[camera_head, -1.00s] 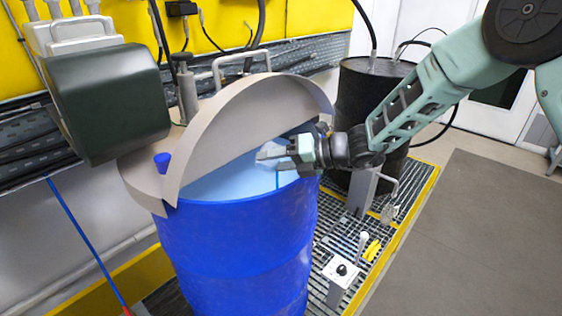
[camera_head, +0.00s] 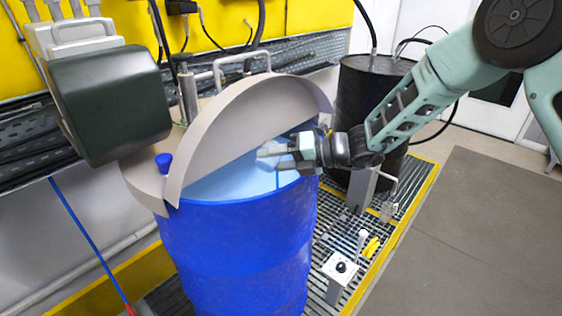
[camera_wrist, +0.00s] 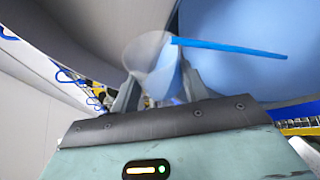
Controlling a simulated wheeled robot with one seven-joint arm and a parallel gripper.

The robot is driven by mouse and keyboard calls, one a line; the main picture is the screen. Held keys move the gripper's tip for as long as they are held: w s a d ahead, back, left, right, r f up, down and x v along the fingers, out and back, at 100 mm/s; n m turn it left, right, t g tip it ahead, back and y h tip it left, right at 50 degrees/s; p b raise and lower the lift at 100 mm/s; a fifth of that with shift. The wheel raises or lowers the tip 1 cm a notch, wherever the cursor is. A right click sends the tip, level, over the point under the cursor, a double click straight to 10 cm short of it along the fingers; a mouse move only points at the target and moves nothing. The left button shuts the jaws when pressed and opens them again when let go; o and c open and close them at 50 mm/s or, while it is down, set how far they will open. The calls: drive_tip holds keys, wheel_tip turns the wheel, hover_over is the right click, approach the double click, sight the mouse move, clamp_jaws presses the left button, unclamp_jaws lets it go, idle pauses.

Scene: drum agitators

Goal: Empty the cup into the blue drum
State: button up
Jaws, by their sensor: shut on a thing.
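The blue drum (camera_head: 240,255) stands upright in the middle of the head view, its top open at the front. A half lid (camera_head: 245,120) is raised over the opening. My gripper (camera_head: 272,155) reaches in from the right, over the drum's mouth. It is shut on a clear cup (camera_wrist: 150,52), which shows between the fingers in the wrist view. The cup looks tipped over in the drum's opening. A thin blue strip (camera_wrist: 230,47) extends from the cup; I cannot tell what it is. The cup's contents are not clear.
A dark motor housing (camera_head: 110,100) overhangs the drum at the left. A black drum (camera_head: 365,110) stands behind my wrist. A small control box (camera_head: 340,270) stands on the grating at the right. The grey floor mat (camera_head: 480,230) is clear.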

drive_tip(key=shift+r+m+g+y+p, duration=0.3)
drive_tip(key=shift+r+m+g+p, duration=0.1)
drive_tip(key=shift+m+p, duration=0.25)
idle(0.8)
drive_tip(key=shift+w+d+r+m+y+p, duration=0.15)
drive_tip(key=shift+w+m+p, duration=0.25)
drive_tip(key=shift+p, duration=0.25)
drive_tip(key=shift+w+d+r+m+y+p, duration=0.15)
drive_tip(key=shift+w+m+p, duration=0.15)
drive_tip(key=shift+p, duration=0.35)
drive_tip(key=shift+w+d+r+m+g+y+p, duration=0.1)
drive_tip(key=shift+w+r+m+g+y+p, duration=0.15)
drive_tip(key=shift+m+p, duration=0.65)
idle(0.8)
